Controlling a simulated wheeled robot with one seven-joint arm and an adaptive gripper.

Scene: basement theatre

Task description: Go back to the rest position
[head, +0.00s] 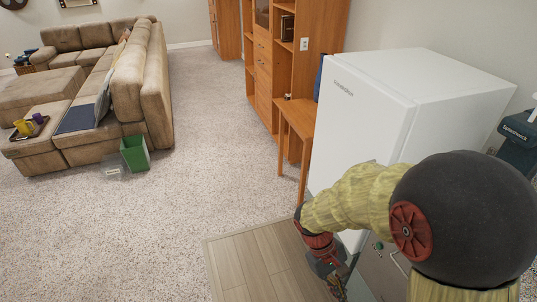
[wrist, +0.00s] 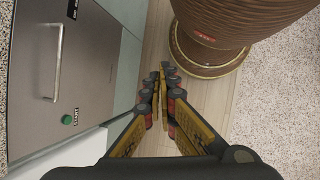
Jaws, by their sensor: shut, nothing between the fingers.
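My gripper (wrist: 164,76) is shut and empty in the wrist view, its fingertips together over the wood-look floor panel. It points down between a grey appliance door with a metal handle (wrist: 58,50) on the left and a brown ribbed round piece with a gold-rimmed foot (wrist: 210,62) on the right. In the head view my arm reaches down in front of the white fridge (head: 360,110), and the gripper (head: 338,288) is only partly seen at the bottom edge.
A wooden cabinet (head: 290,60) and small desk (head: 297,118) stand behind the fridge. A brown sofa (head: 150,80) is at the left, with a green bin (head: 134,153) beside it. A dark bin (head: 520,140) is at the far right. The carpet (head: 200,130) between sofa and cabinet is clear.

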